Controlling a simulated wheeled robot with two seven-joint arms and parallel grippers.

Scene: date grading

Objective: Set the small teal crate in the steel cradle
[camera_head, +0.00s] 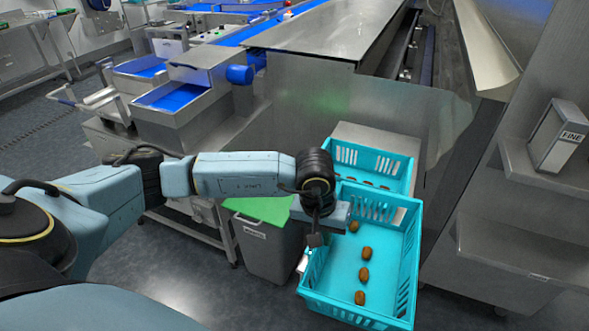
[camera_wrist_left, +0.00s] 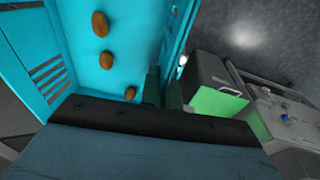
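Two teal crates show in the head view. The front teal crate (camera_head: 345,293) holds several brown dates, and its floor and dates fill the upper left of the wrist view (camera_wrist_left: 130,60). The other teal crate (camera_head: 399,165) stands behind it, partly covered, with dates in it. I cannot tell for sure which is the small one. My left gripper (camera_head: 318,236) points down at the front crate's left wall. Its fingers (camera_wrist_left: 164,92) are at that wall in the wrist view; whether they are closed on it is unclear. I cannot clearly make out the steel cradle. My right gripper is out of view.
A grey bin (camera_head: 268,252) with a green top stands left of the front crate. A steel panel (camera_head: 300,110) rises behind the crates. A steel shelf (camera_head: 540,185) at the right carries a box marked FINE (camera_head: 558,136). Grey floor is open at the lower left.

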